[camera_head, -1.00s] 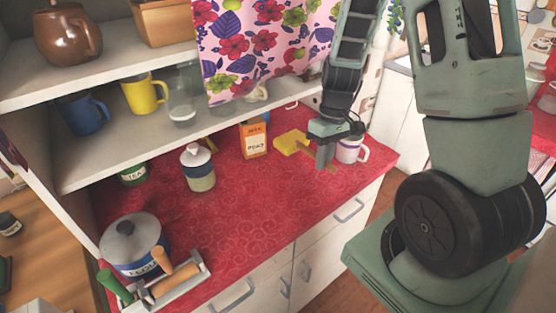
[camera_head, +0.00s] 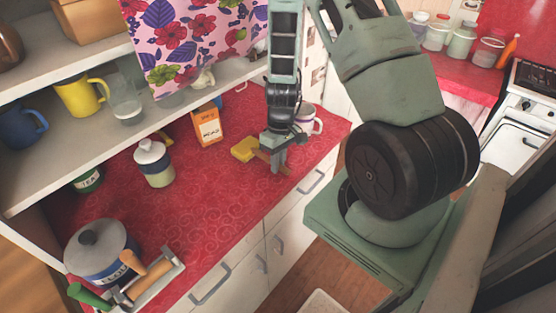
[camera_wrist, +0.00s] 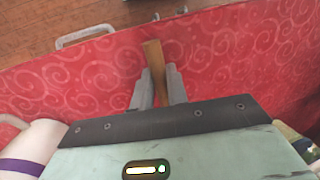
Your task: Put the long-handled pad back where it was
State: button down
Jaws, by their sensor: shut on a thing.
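The long-handled pad has a yellow head (camera_head: 245,149) and a brown wooden handle, and is at the right part of the red counter in the head view. My gripper (camera_head: 276,168) points down over the counter and is shut on the handle. In the wrist view the handle (camera_wrist: 154,70) sticks out between the two fingers of my gripper (camera_wrist: 157,82) toward the counter's front edge. The yellow head is hidden there behind the gripper body. I cannot tell whether the pad touches the counter.
A white mug (camera_head: 313,126) stands close behind my gripper, to the right. An orange box (camera_head: 207,124) and a lidded jar (camera_head: 154,165) stand to the left. A pot (camera_head: 98,252) and a tool tray (camera_head: 160,284) are at the near left. The red counter (camera_head: 205,205) between is clear.

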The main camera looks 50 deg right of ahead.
jog(key=shift+f, duration=0.1)
jog(key=c, duration=1.4)
grip_release()
jog(key=b+v, duration=0.3)
jog(key=v, duration=0.9)
jog(key=s+a+r+n, duration=0.1)
jog(key=a+r+n, duration=0.15)
jog(key=a, duration=0.75)
jog(key=s+a+r+n, duration=0.15)
jog(key=a+r, duration=0.25)
jog(key=a, duration=0.6)
jog(key=s+a+r+n, duration=0.1)
jog(key=s+a, duration=0.2)
jog(key=s, duration=0.1)
jog(key=s+a+r+n+h, duration=0.1)
jog(key=s+a, duration=0.3)
jog(key=s+a+r+n+t, duration=0.1)
jog(key=s+a, duration=0.2)
jog(key=s, duration=0.1)
jog(key=shift+s+a+r+h, duration=0.25)
jog(key=shift+s+r+h, duration=0.05)
jog(key=shift+s+r, duration=0.05)
